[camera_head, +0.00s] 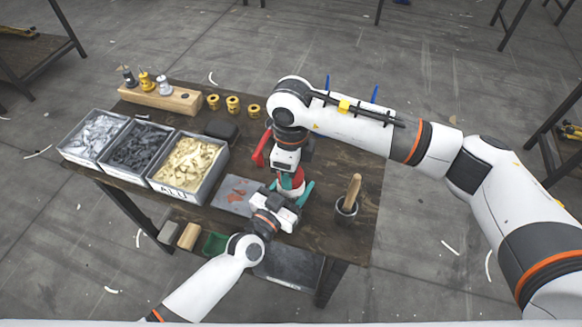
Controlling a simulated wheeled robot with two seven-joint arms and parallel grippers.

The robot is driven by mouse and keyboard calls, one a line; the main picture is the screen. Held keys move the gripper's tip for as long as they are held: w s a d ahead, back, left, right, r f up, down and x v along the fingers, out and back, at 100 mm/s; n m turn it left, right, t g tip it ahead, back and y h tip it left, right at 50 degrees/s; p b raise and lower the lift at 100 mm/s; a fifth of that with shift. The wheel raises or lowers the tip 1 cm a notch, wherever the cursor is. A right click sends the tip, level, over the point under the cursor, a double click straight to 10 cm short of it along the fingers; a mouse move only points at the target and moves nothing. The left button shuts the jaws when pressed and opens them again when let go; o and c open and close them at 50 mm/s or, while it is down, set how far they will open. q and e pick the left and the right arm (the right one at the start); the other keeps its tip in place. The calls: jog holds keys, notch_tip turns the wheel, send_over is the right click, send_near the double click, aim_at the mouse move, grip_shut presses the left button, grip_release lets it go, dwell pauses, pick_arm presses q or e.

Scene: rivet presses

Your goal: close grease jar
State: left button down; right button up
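My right gripper (288,174) comes down from above over the middle of the table, to the right of the grey mat. My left gripper (287,198) reaches in from the front, just below it. Small red and teal parts (305,192) show between and beside the two grippers. I cannot tell which of them belong to a jar, a lid or the fingers. The grease jar is not clearly seen; the grippers cover most of that spot. Whether either gripper is open or shut is too small and hidden to tell.
A grey cup (346,211) with a wooden-handled tool stands at the right. A red bar (263,147) is beside my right wrist. Several bins (167,188) of parts stand left, with a wooden block (180,102) and yellow spools (233,104) behind. The table's right edge is mostly clear.

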jog(key=m, duration=1.1)
jog(key=shift+m, duration=0.4)
jog(key=o, duration=1.1)
jog(key=shift+r, duration=2.25)
jog(key=shift+c, duration=0.4)
